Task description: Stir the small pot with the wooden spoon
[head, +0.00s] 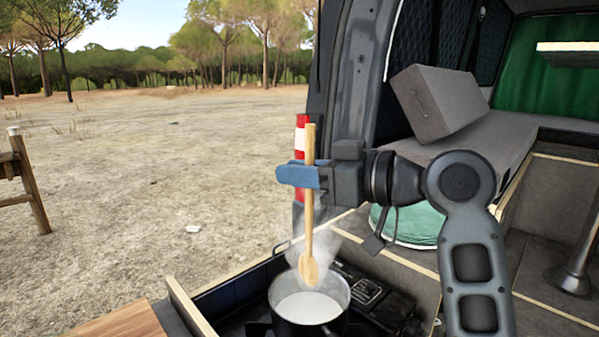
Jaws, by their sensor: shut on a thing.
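The wooden spoon (309,220) hangs upright with its bowl end down, in front of the van's doorway. My gripper (300,176), with blue fingers, is shut on the upper part of its handle. The spoon's bowl shows over the far part of the pot's opening and appears to be just above the liquid. I cannot tell exactly how deep it reaches.
The black stove (370,290) sits in a wood-edged box on the tailgate. A wooden board (125,322) lies at the lower left. The van's door pillar (352,75) rises behind my gripper. A grey cushion (435,100) rests on the bench inside. Open ground lies to the left.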

